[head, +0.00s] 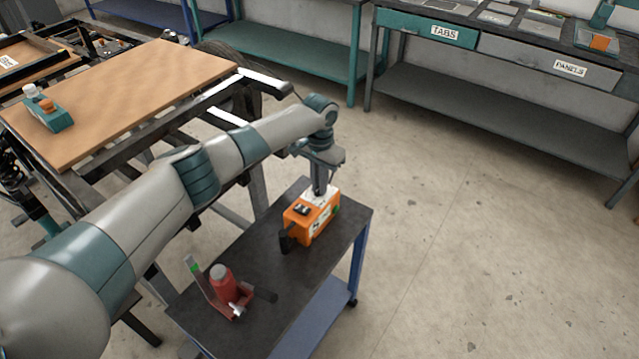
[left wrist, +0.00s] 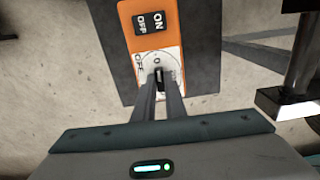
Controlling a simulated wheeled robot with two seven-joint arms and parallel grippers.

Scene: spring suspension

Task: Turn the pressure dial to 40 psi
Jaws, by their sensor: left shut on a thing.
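An orange box (head: 312,219) stands on the dark top of a small cart. In the left wrist view the orange box (left wrist: 127,27) shows an ON/OFF rocker switch (left wrist: 149,23) and a pale round pressure dial (left wrist: 173,60) with markings, partly hidden by my fingers. My left gripper (head: 318,190) reaches down onto the box from above. In the left wrist view its two fingers (left wrist: 158,82) are close together, shut on the dial's small knob. The dial's setting is too small to read. My right gripper is not in view.
A red jack-like tool (head: 225,288) stands on the near part of the cart top (head: 262,258). A wooden-topped table (head: 130,85) with a small teal and orange device (head: 48,110) is at the left. Open floor (head: 470,230) lies to the right.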

